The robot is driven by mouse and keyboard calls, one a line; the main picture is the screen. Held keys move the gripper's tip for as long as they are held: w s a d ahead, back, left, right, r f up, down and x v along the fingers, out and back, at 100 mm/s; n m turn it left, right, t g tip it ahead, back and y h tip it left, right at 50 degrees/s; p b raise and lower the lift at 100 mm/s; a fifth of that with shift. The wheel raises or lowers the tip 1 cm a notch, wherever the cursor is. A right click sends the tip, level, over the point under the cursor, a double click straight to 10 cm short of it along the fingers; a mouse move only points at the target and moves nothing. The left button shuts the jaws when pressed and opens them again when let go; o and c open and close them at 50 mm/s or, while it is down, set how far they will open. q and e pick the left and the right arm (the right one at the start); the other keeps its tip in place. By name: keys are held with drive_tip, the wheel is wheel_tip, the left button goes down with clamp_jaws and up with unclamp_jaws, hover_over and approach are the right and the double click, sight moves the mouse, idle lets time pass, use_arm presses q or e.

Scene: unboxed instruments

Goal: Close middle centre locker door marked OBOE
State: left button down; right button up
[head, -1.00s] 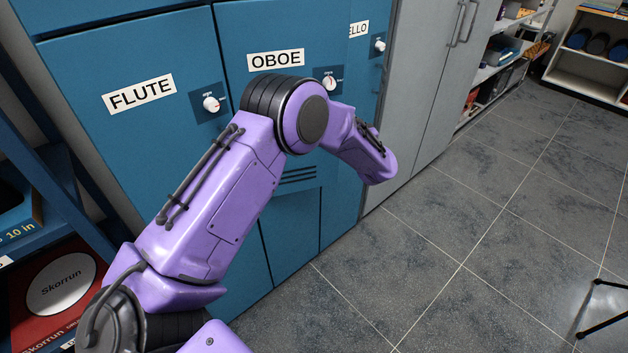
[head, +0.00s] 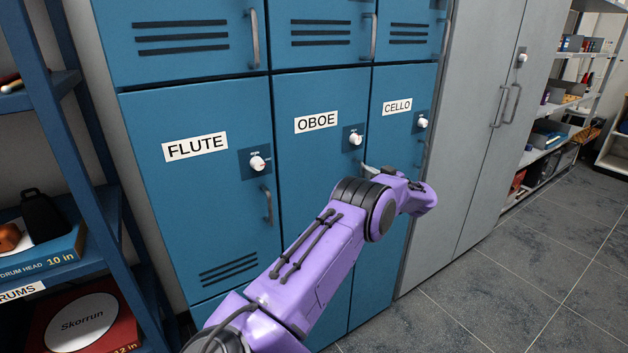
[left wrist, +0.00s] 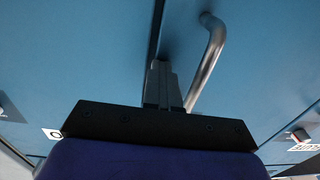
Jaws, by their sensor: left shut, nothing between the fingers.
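The OBOE door (head: 318,155) is the middle one of three blue doors in the head view. It looks flush or nearly flush with its neighbours; I cannot tell whether a small gap is left. Its white knob (head: 355,138) shows, and its handle (head: 369,171) is partly hidden by my purple left arm. In the left wrist view, which is upside down, my left gripper (left wrist: 160,72) is shut and empty. It is at the dark seam by the door's edge, beside the silver handle (left wrist: 208,62). Its fingers are hidden in the head view. My right gripper is out of view.
The FLUTE door (head: 215,210) is at the left and the CELLO door (head: 397,85) at the right, both looking shut. A grey cabinet (head: 480,120) stands farther right. Blue shelving (head: 75,165) stands at the left. The tiled floor (head: 530,250) is clear at the right.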

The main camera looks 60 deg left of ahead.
use_arm(q)
drive_tip(key=shift+s+a+r, duration=0.1)
drive_tip(key=shift+a+r, duration=0.2)
drive_tip(key=shift+r, duration=0.1)
drive_tip(key=w+d, duration=0.1)
drive_tip(key=d, duration=1.3)
drive_tip(key=shift+w+d+f+p, duration=0.25)
drive_tip(key=shift+w+f+p, duration=0.1)
drive_tip(key=shift+p, duration=0.1)
